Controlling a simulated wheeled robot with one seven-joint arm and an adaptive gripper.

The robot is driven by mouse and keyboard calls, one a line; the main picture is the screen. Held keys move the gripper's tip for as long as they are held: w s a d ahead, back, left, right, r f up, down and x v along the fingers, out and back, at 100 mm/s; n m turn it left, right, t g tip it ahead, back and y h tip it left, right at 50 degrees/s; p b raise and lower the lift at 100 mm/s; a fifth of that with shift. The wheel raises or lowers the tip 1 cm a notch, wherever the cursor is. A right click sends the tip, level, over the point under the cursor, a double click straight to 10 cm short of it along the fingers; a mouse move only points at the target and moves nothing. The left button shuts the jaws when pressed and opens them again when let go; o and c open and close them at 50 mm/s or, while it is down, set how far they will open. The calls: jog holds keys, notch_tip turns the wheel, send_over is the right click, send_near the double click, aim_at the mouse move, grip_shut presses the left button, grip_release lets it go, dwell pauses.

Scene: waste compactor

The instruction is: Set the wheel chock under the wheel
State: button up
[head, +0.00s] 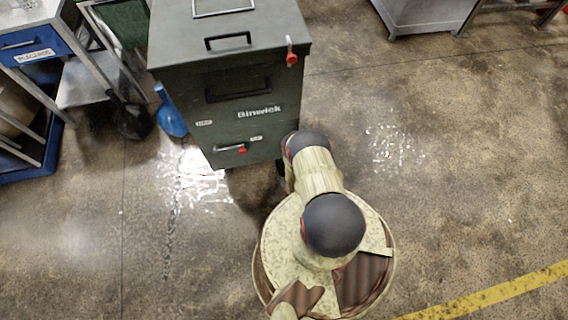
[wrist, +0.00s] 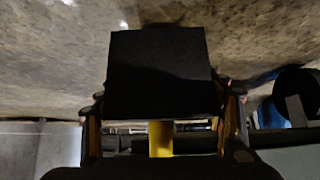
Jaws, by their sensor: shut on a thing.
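My gripper (wrist: 162,98) shows in the wrist view, its two fingers on either side of a dark block, which looks like the wheel chock (wrist: 158,62). The gripper is shut on it. A yellow piece (wrist: 160,138) shows below the block, between the fingers. The dark green Binwick compactor (head: 250,88) stands upright in the head view, with my arm close to its lower right corner. My arm hides the gripper and the chock there.
A blue dustpan (head: 171,118) and a black rounded object (head: 133,121) lie left of the compactor, beside a metal workbench (head: 88,82). A grey metal cabinet (head: 425,16) stands at the back right. The floor on the right is open, with a yellow line (head: 490,296).

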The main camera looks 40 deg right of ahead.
notch_tip(320, 180, down, 3)
jog(key=shift+w+d+b, duration=0.1)
jog(key=shift+d+b, duration=0.05)
jog(key=shift+b, duration=0.55)
jog(key=shift+w, duration=0.1)
jog(key=o, duration=2)
jog(key=shift+s+f, duration=0.15)
jog(key=shift+s, duration=0.05)
jog(key=shift+o, duration=0.5)
